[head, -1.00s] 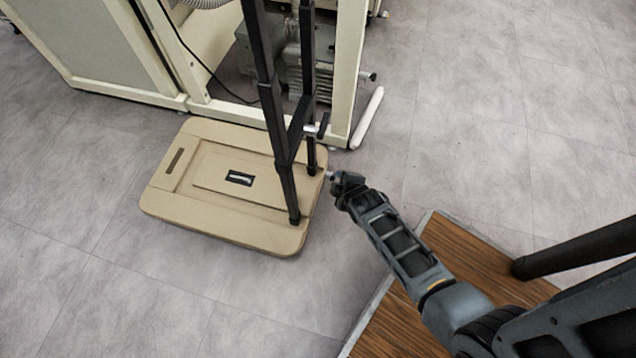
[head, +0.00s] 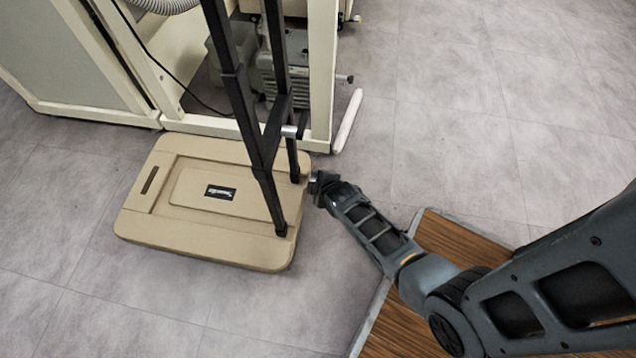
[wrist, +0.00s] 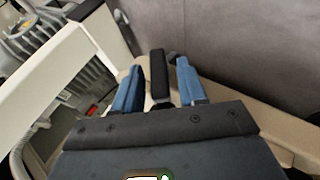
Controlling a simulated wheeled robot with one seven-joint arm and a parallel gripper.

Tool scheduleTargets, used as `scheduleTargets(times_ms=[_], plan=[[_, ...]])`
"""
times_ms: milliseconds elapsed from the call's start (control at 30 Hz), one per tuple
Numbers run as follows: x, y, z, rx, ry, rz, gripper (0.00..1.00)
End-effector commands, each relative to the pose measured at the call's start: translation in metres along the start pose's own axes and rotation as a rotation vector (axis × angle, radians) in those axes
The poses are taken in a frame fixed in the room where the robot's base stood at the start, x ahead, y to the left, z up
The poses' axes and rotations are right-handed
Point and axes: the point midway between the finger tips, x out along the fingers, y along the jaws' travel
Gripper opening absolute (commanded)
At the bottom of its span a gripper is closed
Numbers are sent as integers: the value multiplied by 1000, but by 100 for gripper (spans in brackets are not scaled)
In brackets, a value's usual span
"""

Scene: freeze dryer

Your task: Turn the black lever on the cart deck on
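A black lever (wrist: 158,76) stands upright between the two blue fingers of my gripper (wrist: 158,88) in the wrist view. The fingers are apart, and a gap shows on each side of the lever. In the head view my gripper (head: 318,182) is at the right edge of the beige cart deck (head: 160,225). A small metal piece shows there beside it. The lever between the fingers is hidden or too small to make out in that view.
The cart's black posts (head: 238,100) rise from the deck, left of my gripper. A cream frame (head: 322,75) with a grey pump (head: 280,72) stands behind. A white bar (head: 348,120) lies on the floor beside it. Grey floor (head: 440,130) is open to the right.

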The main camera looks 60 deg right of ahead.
Motion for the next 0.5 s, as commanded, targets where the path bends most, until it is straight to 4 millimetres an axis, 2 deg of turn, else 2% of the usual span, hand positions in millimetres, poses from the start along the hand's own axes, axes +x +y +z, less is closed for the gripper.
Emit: scheduleTargets(times_ms=[67,400,500], plan=[[0,0,0,0,0,0,33],[0,0,0,0,0,0,1],[0,0,0,0,0,0,0]])
